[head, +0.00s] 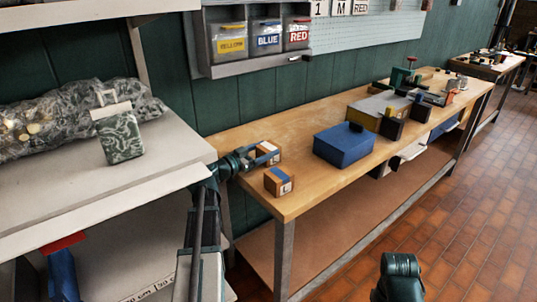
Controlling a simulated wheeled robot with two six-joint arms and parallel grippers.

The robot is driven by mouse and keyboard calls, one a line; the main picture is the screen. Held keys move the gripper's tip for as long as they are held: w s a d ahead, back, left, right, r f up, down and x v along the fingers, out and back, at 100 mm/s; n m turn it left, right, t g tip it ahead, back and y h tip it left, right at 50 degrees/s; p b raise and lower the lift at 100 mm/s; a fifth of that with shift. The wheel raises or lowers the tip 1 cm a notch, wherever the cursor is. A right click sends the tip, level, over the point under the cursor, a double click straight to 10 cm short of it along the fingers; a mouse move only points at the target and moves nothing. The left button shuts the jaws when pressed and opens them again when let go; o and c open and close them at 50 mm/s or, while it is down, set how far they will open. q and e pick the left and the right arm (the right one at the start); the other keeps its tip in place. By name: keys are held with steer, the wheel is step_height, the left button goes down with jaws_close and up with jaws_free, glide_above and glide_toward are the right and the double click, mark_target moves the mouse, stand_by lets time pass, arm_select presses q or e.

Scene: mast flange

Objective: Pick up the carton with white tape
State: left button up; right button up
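A small brown carton (270,149) with a pale whitish strip of tape on top stands near the left end of the wooden workbench, by its back edge. My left gripper (256,157) reaches in from the left and is right at this carton, covering part of its near side. I cannot tell whether its fingers are closed on the carton or only beside it. A second brown carton (279,186) with blue tape and a white label stands in front, near the bench's front edge. My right gripper is not in view.
A blue box (343,145) and a grey-and-yellow box (380,109) stand farther right on the workbench (300,208). A shelf (80,185) on the left holds a wrapped bundle (60,118) and a green marbled block (120,138). Labelled bins (268,38) hang above.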

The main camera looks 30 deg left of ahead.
arm_select(q)
steer(key=c, duration=0.9)
steer(key=shift+c, duration=0.2)
steer(key=shift+r, duration=0.1)
steer(key=shift+r+p, duration=0.4)
steer(key=shift+p, duration=0.05)
steer(key=shift+r+p, duration=0.4)
steer(key=shift+p, duration=0.05)
steer(key=v, duration=1.8)
steer(key=shift+f, duration=0.2)
